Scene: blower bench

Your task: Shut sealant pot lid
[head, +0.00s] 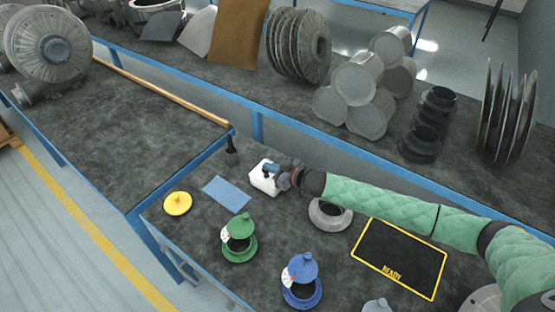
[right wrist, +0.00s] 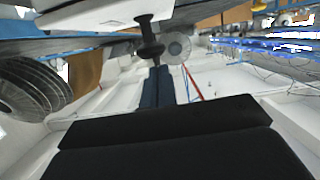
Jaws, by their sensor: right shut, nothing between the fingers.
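Two lidded pots stand on the near bench in the head view. The green pot (head: 238,256) has its green lid (head: 241,225) raised and tilted at the back, with the dark mouth showing. The blue pot (head: 302,303) has its blue lid (head: 303,267) raised in the same way. Each carries a pale tag; I cannot read which holds sealant. My right gripper (head: 271,168) is shut and empty, beside or over a white container (head: 262,184), away from both pots. In the right wrist view its dark fingers (right wrist: 158,88) are together. My left gripper is out of view.
A yellow knobbed disc (head: 178,203), a blue cloth (head: 227,194), a dark post (head: 231,152) and a grey ring (head: 330,214) lie around the pots. A black mat (head: 400,258) marked READY lies right. Metal discs and cylinders crowd the back bench.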

